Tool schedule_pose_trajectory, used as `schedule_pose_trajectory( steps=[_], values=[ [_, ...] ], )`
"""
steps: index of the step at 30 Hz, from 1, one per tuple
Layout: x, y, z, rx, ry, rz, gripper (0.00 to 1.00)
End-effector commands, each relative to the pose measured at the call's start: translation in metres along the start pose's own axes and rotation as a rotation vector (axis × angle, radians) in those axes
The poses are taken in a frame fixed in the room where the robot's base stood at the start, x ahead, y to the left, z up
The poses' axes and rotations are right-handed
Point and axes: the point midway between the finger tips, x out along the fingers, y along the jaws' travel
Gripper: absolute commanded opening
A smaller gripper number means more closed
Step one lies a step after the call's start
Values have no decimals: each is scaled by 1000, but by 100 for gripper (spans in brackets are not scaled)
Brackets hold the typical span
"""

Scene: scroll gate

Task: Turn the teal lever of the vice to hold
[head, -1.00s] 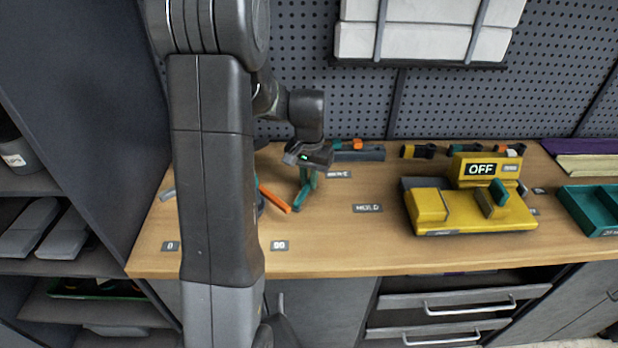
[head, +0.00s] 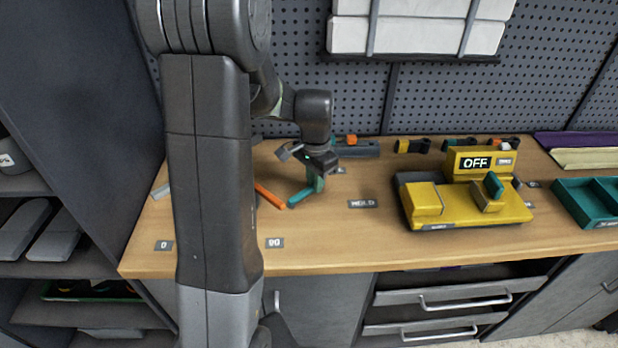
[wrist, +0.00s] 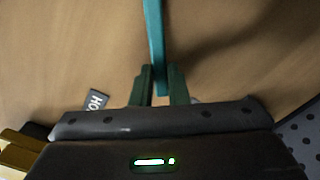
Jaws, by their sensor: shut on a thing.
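The teal lever (head: 302,196) lies low over the bench, to the right of my arm in the head view. My gripper (head: 316,178) is above its right part, with the fingers pointing down. In the wrist view the teal lever (wrist: 155,40) runs down between the two dark green fingers of my gripper (wrist: 158,86), which are shut on it. The HOLD label (head: 362,204) is on the bench to the right of the lever. It also shows, partly cut off, in the wrist view (wrist: 96,101). My arm hides the bench left of the lever, so the vice body cannot be made out.
An orange bar (head: 270,196) lies left of the teal lever. Labels 0 (head: 164,245) and 90 (head: 274,243) are near the front edge. A yellow device (head: 470,208) reading OFF stands right, beside a teal tray (head: 590,203). The bench between HOLD and the front edge is clear.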

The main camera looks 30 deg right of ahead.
Motion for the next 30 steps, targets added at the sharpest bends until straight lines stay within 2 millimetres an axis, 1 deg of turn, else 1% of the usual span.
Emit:
schedule_pose_trajectory(
  steps=[6,15,22,30],
  values=[
    [0,16,1,207,1,-1,0],
    [0,34,7,459,2,-2,0],
    [-1,42,12,590,2,-2,0],
    [-1,46,16,664,2,-2,0]
  ],
)
